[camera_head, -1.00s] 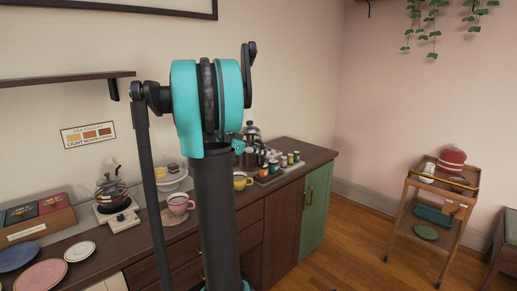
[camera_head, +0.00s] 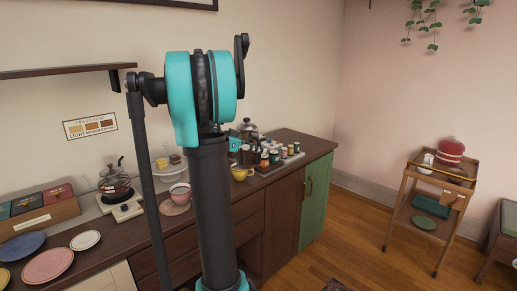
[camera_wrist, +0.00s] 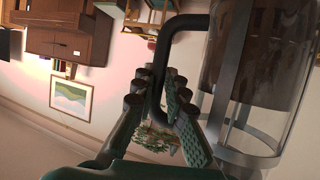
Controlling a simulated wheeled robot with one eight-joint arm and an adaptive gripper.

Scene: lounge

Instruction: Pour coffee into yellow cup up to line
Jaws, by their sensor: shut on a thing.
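The yellow cup (camera_head: 240,174) stands upright on the dark wooden counter (camera_head: 273,196), just right of my arm in the head view. Its inside and fill line cannot be made out. In the wrist view, my gripper (camera_wrist: 166,108) is shut on the dark handle of a glass coffee pot (camera_wrist: 262,95). The pot is clear with metal bands and dark contents; the image there is turned and its spout is out of sight. In the head view, a small teal part of my gripper (camera_head: 234,143) shows behind the yellow cup, and my arm hides much of that area.
A pink cup (camera_head: 180,193) sits on a mat left of my arm. A tray of several small jars (camera_head: 281,158) and a silver-lidded pot (camera_head: 248,128) stand near the yellow cup. A glass kettle (camera_head: 114,181), plates and boxes fill the left.

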